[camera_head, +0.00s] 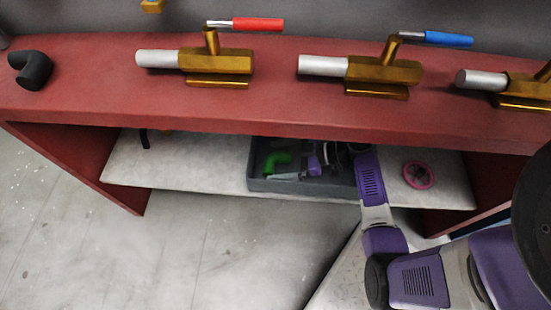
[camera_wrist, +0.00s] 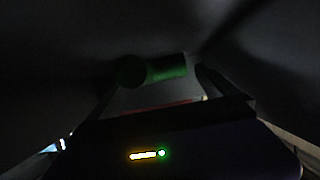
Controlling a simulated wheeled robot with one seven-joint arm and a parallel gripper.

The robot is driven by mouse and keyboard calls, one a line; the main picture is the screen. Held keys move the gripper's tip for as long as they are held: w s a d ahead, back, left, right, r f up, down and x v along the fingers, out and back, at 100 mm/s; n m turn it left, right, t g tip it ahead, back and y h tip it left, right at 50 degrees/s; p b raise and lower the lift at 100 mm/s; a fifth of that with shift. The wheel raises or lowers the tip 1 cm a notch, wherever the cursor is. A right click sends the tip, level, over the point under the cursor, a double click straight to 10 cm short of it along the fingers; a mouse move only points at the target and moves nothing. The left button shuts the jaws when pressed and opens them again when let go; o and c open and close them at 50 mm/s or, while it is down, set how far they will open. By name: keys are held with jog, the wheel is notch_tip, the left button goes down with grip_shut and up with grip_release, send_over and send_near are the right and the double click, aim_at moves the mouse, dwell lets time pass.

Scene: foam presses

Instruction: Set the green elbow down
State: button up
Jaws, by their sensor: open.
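The green elbow (camera_head: 276,161) lies in a dark grey tray (camera_head: 256,182) on the shelf under the red bench. It also shows in the dark wrist view (camera_wrist: 165,68), lying across the upper middle, ahead of my gripper. My gripper (camera_head: 298,168) is open, low in the tray just right of the elbow, pointing towards it. Its fingers are dim in the wrist view, and whether they touch the elbow cannot be told. The arm and the bench edge partly hide the tray's right and back.
The red bench (camera_head: 300,110) hangs over the pale shelf (camera_head: 190,165). A pink ring (camera_head: 418,175) lies right of the tray; the shelf's left is mostly clear. Several brass presses (camera_head: 215,65) with white cylinders and a black elbow (camera_head: 32,68) stand on the bench top.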

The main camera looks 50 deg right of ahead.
jog(key=p+v, duration=0.1)
jog(key=v, duration=0.5)
jog(key=shift+s+d+r, duration=0.1)
jog(key=shift+s+d, duration=0.1)
jog(key=shift+s, duration=0.05)
